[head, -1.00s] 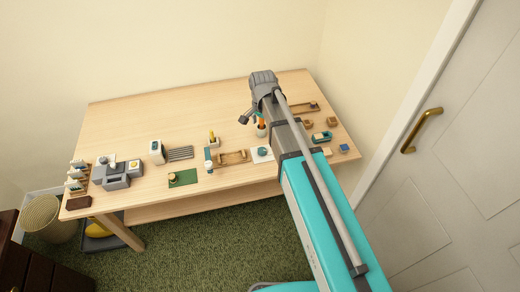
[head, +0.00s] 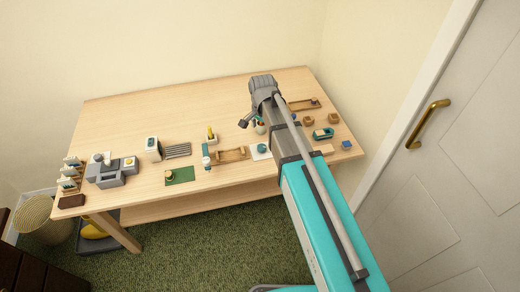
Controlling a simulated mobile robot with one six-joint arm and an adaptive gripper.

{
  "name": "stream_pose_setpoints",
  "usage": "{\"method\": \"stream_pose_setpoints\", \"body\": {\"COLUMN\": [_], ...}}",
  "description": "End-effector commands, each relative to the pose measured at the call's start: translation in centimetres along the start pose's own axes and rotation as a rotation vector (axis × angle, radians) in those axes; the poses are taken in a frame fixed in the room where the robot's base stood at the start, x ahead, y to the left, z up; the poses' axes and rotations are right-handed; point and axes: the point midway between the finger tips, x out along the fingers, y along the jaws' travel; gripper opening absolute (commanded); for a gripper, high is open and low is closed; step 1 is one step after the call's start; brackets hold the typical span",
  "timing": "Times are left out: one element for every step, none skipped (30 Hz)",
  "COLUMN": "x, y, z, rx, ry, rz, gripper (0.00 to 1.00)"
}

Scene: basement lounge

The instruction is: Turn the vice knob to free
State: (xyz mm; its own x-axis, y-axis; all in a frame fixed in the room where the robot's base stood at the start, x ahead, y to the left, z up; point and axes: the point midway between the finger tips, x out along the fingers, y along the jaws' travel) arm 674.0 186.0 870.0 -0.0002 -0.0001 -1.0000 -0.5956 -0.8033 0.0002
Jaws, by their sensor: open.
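A grey blocky device (head: 111,174) stands at the left end of the wooden table, with a rounded grey part on top and a pale square with a yellow spot on its right block. It looks like a vice, but its knob setting is too small to read. A teal round knob (head: 262,148) sits on a white plate right of the table's middle; I cannot tell whether it belongs to a vice. My gripper (head: 249,120) is open over the right half of the table, behind the teal knob and far from the grey device. My arm hides part of the table's right side.
The table (head: 190,115) is bare at the back. Along its front stand a green mat (head: 182,178), a slatted grey rack (head: 178,150), a wooden tray (head: 231,155) and a teal-and-white bottle (head: 206,160). A door with a brass handle (head: 428,125) is at right.

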Motion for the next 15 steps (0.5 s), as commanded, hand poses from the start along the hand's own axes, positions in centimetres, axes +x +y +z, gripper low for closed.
{"method": "stream_pose_setpoints", "body": {"x": [0.8,1.0,1.3,1.5,1.8,2.1,2.3,2.5,2.8,3.0,3.3,3.6,3.8,4.0,4.3], "y": [0.0,0.0,0.0,0.0,0.0,0.0,0.0,0.0,0.0,0.0,0.0,0.0,0.0,0.0,0.0], "z": [0.0,0.0,0.0,0.0,0.0,0.0,0.0,0.0,0.0,0.0,0.0,0.1,0.1,0.1,0.1], "rx": [0.000,0.000,0.000,0.000,0.000,0.000,-0.001,-0.001,-0.001,-0.001,-0.001,-0.001,-0.001,-0.001,-0.001], "ry": [0.000,0.000,0.000,0.000,0.000,0.000,0.000,0.000,0.000,0.000,0.000,0.000,0.000,0.000,0.000], "rz": [0.000,0.000,0.000,0.000,0.000,0.000,0.000,0.000,0.000,0.000,0.000,0.000,0.000,0.000,0.000], "gripper": [0.88,0.88,0.88,0.88,0.88,0.88,0.88,0.88,0.88,0.88,0.88,0.88,0.88,0.88,0.88]}}
